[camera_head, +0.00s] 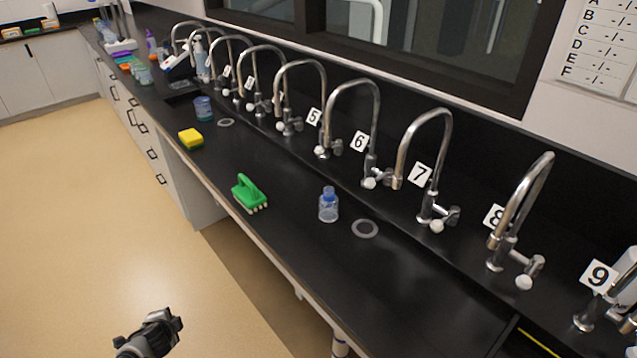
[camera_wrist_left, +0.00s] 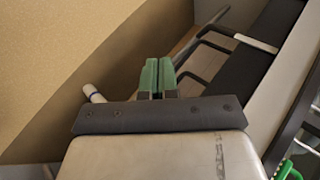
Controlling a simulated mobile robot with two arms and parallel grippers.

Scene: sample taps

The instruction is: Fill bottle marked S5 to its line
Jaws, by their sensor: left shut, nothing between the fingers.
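A small clear bottle with a blue cap or neck (camera_head: 328,206) stands upright on the black counter, left of a round drain (camera_head: 365,229). No S5 mark or fill line is readable on it. A row of curved metal taps runs along the back of the counter, with number cards such as 5 (camera_head: 314,117), 6 (camera_head: 359,140), 7 (camera_head: 420,174) and 8 (camera_head: 493,216). My left gripper (camera_wrist_left: 158,78) is shut and empty, its green pads together, over the floor side of the counter, away from the bottle. My right gripper is not in view.
A green brush (camera_head: 250,193) and a yellow sponge (camera_head: 190,139) lie near the counter's front edge. A bluish cup (camera_head: 203,108) stands farther left. Several bottles and other items stand at the far end. The counter right of the drain is clear.

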